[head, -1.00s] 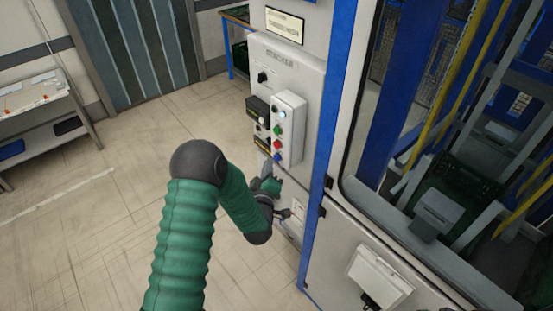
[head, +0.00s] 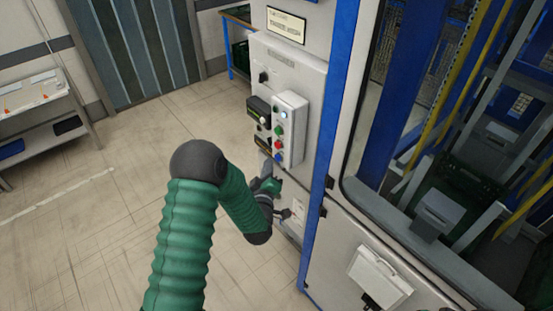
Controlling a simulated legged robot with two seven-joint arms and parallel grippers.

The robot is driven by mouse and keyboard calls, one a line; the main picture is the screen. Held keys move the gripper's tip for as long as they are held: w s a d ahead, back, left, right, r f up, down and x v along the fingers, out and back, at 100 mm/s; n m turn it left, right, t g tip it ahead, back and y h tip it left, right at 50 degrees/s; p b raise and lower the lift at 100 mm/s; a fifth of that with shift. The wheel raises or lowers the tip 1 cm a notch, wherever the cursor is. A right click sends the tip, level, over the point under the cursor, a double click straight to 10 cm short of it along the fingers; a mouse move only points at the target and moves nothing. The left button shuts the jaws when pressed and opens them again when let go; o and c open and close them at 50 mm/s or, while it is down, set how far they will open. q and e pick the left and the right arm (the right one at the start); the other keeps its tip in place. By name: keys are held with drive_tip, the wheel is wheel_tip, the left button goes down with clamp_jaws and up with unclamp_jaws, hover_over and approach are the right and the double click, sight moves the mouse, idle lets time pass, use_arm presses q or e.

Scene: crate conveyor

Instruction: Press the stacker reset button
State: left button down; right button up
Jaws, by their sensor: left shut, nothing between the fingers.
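The stacker control panel (head: 307,78) is a pale cabinet face left of the blue post. A light button box (head: 297,112) on it carries a column of buttons: a white one (head: 284,114), a green one (head: 279,130), a red one (head: 278,144) and a blue one (head: 278,156) at the bottom. Their labels are too small to read. My left gripper (head: 267,169) is shut and empty, just below the blue button. It is small and partly hidden by my wrist, and I cannot tell whether it touches the panel. My right gripper is not in view.
A dark selector knob (head: 263,77) and a dark module (head: 258,108) sit left of the button box. A blue post (head: 327,150) and a caged machine stand to the right. The floor (head: 110,220) at left is clear, with a bench (head: 35,95) beyond.

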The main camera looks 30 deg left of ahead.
use_arm(q)
drive_tip(key=shift+w+d+r, duration=0.1)
drive_tip(key=shift+w+d, duration=0.05)
drive_tip(key=shift+w, duration=0.2)
drive_tip(key=shift+w+d+b, duration=0.2)
drive_tip(key=shift+w+b, duration=0.2)
drive_tip(key=shift+b, duration=0.05)
idle(0.7)
idle(0.3)
drive_tip(key=shift+s+a, duration=0.3)
drive_tip(key=shift+s, duration=0.5)
drive_tip(key=s, duration=0.1)
drive_tip(key=s+a, duration=0.1)
drive_tip(key=s, duration=0.1)
drive_tip(key=s+a, duration=0.1)
drive_tip(key=shift+s+b, duration=0.3)
drive_tip(key=shift+b, duration=0.05)
